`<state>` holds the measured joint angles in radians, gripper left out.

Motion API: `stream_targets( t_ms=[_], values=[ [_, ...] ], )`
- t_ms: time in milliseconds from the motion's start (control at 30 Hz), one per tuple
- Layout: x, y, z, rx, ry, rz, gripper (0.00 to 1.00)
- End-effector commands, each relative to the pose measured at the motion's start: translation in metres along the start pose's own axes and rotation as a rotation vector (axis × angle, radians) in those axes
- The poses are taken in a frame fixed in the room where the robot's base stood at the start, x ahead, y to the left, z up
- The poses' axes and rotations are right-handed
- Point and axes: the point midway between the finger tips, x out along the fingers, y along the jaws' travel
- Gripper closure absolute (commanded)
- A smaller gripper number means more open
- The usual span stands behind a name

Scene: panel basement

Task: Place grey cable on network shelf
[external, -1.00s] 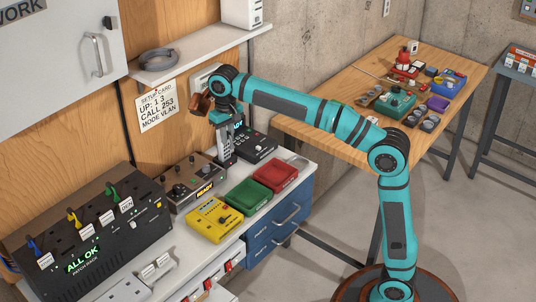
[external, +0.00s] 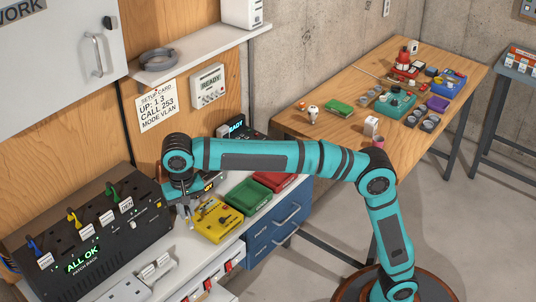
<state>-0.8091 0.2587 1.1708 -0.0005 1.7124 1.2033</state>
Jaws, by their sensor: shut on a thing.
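A coiled grey cable (external: 158,60) lies on the white wall shelf (external: 205,48), near the shelf's left end. My gripper (external: 185,214) is low over the white bench, beside the left edge of the yellow box (external: 216,220), well below and apart from the shelf. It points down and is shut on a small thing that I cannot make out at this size. My wrist and forearm hide most of the control box with the READY display behind it.
A black patch rack (external: 95,235) reading ALL OK stands at the left. Green (external: 246,196) and red boxes sit right of the yellow one. A setup card (external: 157,110) hangs under the shelf. The wooden table (external: 345,130) holds several items.

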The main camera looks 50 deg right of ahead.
Motion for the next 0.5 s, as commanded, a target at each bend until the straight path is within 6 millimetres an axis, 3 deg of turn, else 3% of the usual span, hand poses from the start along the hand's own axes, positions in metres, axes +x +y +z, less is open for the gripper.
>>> stream_targets(
  t_ms=[100, 200, 500],
  values=[
    [0.001, -0.012, 0.022, 0.011, 0.000, 0.000, 1.00],
    [0.002, -0.017, 0.031, 0.021, 0.000, 0.000, 1.00],
    [0.011, -0.019, 0.035, 0.026, 0.000, 0.001, 1.00]
  ],
)
